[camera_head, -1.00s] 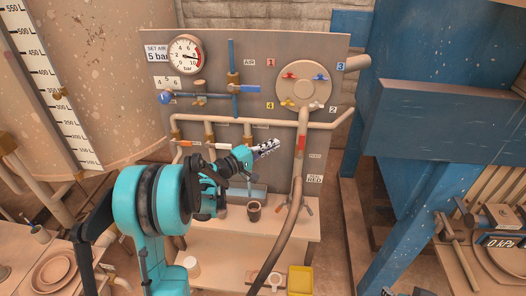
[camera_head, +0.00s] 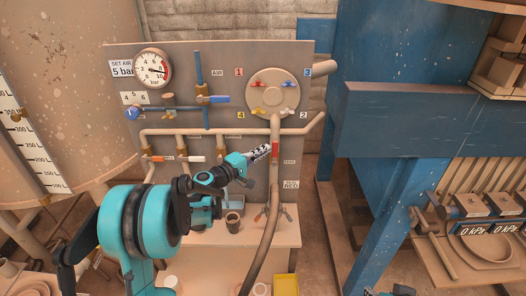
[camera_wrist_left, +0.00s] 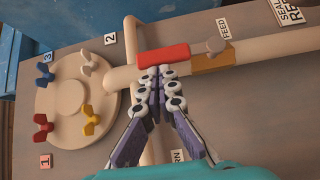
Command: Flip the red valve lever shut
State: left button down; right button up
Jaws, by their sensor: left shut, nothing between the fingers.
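The red valve lever (camera_head: 275,150) lies along the beige feed pipe on the panel, beside a FEED label. In the left wrist view the red lever (camera_wrist_left: 163,55) runs in line with the pipe, with a brass valve body (camera_wrist_left: 212,62) at one end. My left gripper (camera_head: 266,150) is shut and empty, just left of the lever. In the wrist view its closed fingertips (camera_wrist_left: 161,73) are at the lever's long edge; I cannot tell whether they touch it.
A round port plate (camera_head: 272,92) with several coloured wing handles sits above the lever. A dark hose (camera_head: 262,240) hangs below. A blue steel frame (camera_head: 395,200) stands to the right.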

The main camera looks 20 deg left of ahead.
aim_at(276, 147)
pick_arm(q)
jog(key=shift+d+r+m+g, duration=0.15)
jog(key=shift+d+m+g, duration=0.05)
jog(key=shift+m+g, duration=0.1)
jog(key=shift+d+r+p, duration=0.1)
jog(key=shift+d+p, duration=0.05)
jog(key=shift+p, duration=0.3)
jog(key=shift+w+d+r+m+g+y+p, duration=0.15)
jog(key=shift+d+r+m+g+y+p, duration=0.1)
jog(key=shift+d+m+g+y+p, duration=0.25)
jog(key=shift+w+d+r+m+g+y+p, duration=0.15)
jog(key=shift+d+r+m+g+y+p, duration=0.25)
jog(key=shift+p, duration=0.3)
jog(key=shift+w+d+f+m+g+y+p, duration=0.1)
jog(key=shift+w+d+m+g+y+p, duration=0.1)
jog(key=shift+d+m+g+y+p, duration=0.4)
jog(key=w+d+f+m+g+y, duration=0.2)
jog(key=d+f+m+g+y, duration=0.1)
jog(key=d+f+m+y, duration=0.1)
jog(key=shift+d+f+y, duration=0.55)
jog(key=shift+d+y, duration=0.65)
jog(key=shift+d, duration=0.5)
